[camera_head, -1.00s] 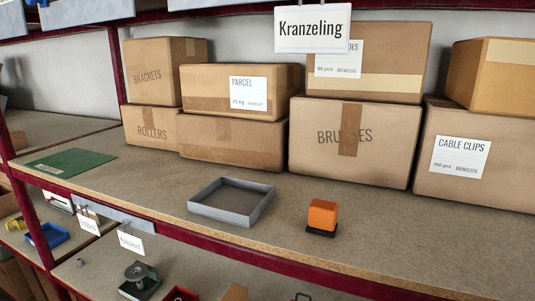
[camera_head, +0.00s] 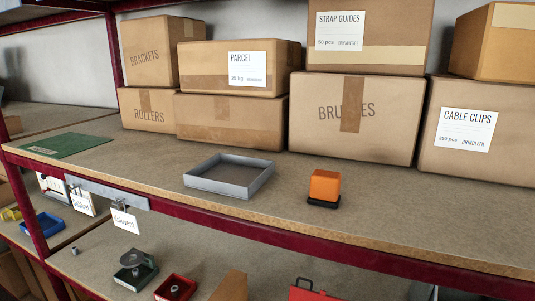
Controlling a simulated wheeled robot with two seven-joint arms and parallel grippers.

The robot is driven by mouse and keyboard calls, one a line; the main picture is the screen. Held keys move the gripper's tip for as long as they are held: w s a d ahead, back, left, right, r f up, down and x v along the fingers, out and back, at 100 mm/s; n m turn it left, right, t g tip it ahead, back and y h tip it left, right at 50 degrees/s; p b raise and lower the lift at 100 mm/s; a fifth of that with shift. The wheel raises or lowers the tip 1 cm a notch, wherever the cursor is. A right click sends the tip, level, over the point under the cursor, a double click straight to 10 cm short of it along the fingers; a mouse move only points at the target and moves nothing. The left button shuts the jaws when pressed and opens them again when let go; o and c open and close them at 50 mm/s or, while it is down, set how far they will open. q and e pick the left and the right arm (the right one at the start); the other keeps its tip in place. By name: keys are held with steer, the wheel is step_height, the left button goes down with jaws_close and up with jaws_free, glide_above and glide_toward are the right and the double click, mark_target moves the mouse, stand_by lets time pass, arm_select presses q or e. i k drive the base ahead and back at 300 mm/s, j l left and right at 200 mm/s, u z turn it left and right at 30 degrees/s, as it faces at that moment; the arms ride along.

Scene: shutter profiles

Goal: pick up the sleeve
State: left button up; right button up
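Neither of my grippers is in view. No part is plainly marked as the sleeve. A small grey cylinder (camera_head: 74,252) stands on the lower shelf at the left; it is too small to tell if it is hollow. A red tray (camera_head: 161,289) on the lower shelf holds a small dark round part (camera_head: 174,288), which may be ring-shaped. A green block with a grey round disc (camera_head: 137,261) on top stands just left of the red tray.
The upper shelf holds a grey open tray (camera_head: 229,194), an orange block on a black base (camera_head: 324,186) and a green mat (camera_head: 66,145). Cardboard boxes (camera_head: 232,122) line the back. A red case (camera_head: 312,293) and a blue bin (camera_head: 42,225) are lower down. A dark red beam (camera_head: 200,208) edges the upper shelf.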

mark_target(75, 249)
steer(key=i+j+u, duration=0.25)
steer(key=j+u, duration=0.15)
steer(key=i+j+u, duration=0.3)
steer(key=u, duration=0.15)
steer(key=i+j+u, duration=0.15)
steer(key=i+u, duration=0.25)
